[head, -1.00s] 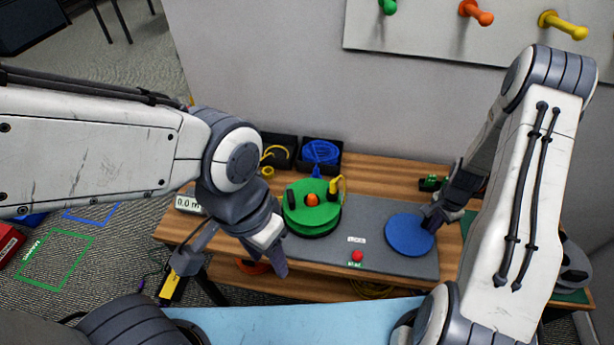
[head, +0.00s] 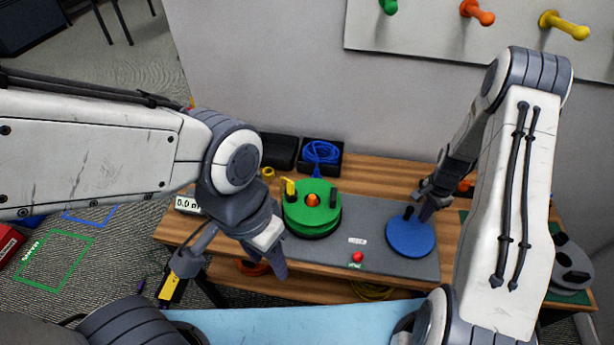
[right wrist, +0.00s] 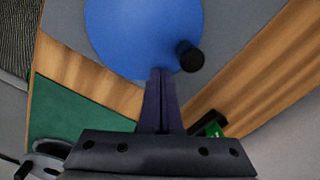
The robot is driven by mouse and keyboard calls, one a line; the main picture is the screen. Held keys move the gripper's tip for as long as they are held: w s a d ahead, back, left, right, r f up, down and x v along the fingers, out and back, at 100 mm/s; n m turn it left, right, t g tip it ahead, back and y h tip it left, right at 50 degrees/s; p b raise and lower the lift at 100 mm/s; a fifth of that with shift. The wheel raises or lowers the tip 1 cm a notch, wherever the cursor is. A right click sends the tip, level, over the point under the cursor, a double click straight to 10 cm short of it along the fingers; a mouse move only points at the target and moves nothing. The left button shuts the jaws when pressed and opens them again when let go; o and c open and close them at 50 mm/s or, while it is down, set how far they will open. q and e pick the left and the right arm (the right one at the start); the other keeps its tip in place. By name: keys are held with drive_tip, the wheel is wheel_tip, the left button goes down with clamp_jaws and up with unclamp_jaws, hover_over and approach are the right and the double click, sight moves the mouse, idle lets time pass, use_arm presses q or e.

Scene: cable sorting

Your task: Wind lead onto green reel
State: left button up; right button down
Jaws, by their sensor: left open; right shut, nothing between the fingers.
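The green reel (head: 312,222) sits on the grey mat, with an orange hub and a black knob on top. The yellow lead (head: 290,187) shows at the reel's back left, and a small yellow piece (head: 267,172) is by the black bin. A blue disc (head: 408,240) lies to the right; its black knob (right wrist: 188,56) shows in the right wrist view. My right gripper (head: 427,210) is shut and empty at the disc's edge, fingertips beside the knob; I cannot tell if they touch. My left gripper (head: 277,262) is open, in front and left of the reel.
A black bin (head: 279,151) looks empty; another holds blue cable (head: 321,152). A red button (head: 357,257) is on the mat (head: 385,268) between reel and disc. A display (head: 187,204) stands at the left edge. A pegboard (head: 420,28) hangs behind.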

wheel_tip(320, 180, up, 7)
drive_tip(key=p, duration=0.4)
drive_tip(key=shift+p, duration=0.35)
drive_tip(key=shift+f, duration=0.1)
drive_tip(key=s+a+r+n+b, duration=0.1)
drive_tip(key=a+r+n, duration=0.4)
drive_tip(key=a+r, duration=0.4)
drive_tip(key=s+a+r+n, duration=0.2)
drive_tip(key=a+r+n, duration=0.3)
drive_tip(key=a, duration=0.7)
drive_tip(key=s+a+r+n, duration=0.3)
drive_tip(key=s+n, duration=0.1)
drive_tip(key=s, duration=0.3)
drive_tip(key=s+a+r+n, duration=0.3)
drive_tip(key=s+a+n, duration=0.1)
drive_tip(key=s, duration=0.3)
drive_tip(key=s+a+r+n+y+b, duration=0.1)
drive_tip(key=s+a+r+n, duration=0.2)
drive_tip(key=s, duration=0.4)
drive_tip(key=shift+a+r+n, duration=0.35)
drive_tip(key=shift+r+n, duration=0.15)
